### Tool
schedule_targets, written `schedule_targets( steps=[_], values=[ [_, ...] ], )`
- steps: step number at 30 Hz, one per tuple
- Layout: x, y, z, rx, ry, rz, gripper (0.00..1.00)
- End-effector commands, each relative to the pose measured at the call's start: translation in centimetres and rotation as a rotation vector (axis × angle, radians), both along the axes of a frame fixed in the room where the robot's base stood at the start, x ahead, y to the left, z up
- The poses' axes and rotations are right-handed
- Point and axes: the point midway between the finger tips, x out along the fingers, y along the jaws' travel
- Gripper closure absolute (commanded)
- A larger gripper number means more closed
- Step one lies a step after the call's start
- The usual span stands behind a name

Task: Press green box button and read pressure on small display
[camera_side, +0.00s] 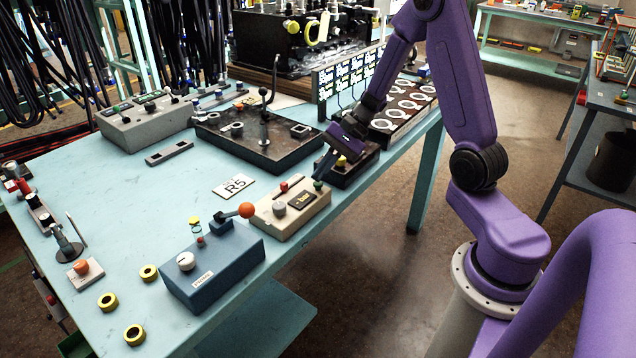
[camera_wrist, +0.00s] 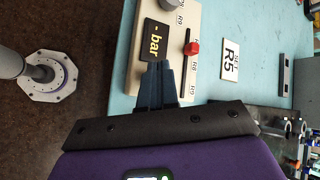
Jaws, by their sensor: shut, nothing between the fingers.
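A beige box (camera_side: 272,226) stands near the table's front edge. It carries a small dark display (camera_side: 302,199), a grey knob, a red slider handle (camera_side: 284,187) and a green button (camera_side: 318,185) at its right end. In the wrist view the display (camera_wrist: 155,42) shows a dash and "bar" in yellow, with no number. My gripper (camera_side: 320,174) is shut and empty, pointing down just above the green button; I cannot tell whether it touches. In the wrist view the fingertips (camera_wrist: 161,65) are beside the display, and the green button is hidden.
A blue box (camera_side: 215,272) with an orange-ball lever (camera_side: 246,210) stands left of the beige box. A dark box (camera_side: 352,172) stands close behind my fingers. An R5 card (camera_side: 234,186) lies on the table (camera_side: 165,210). A black tray and grey console stand farther back.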

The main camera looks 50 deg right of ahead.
Motion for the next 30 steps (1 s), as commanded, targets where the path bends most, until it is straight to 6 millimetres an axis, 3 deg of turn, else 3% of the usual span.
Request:
schedule_targets(
  steps=[30],
  values=[
    [0.0, -0.01, -0.89, -0.001, 0.0, -0.001, 1.0]
  ],
)
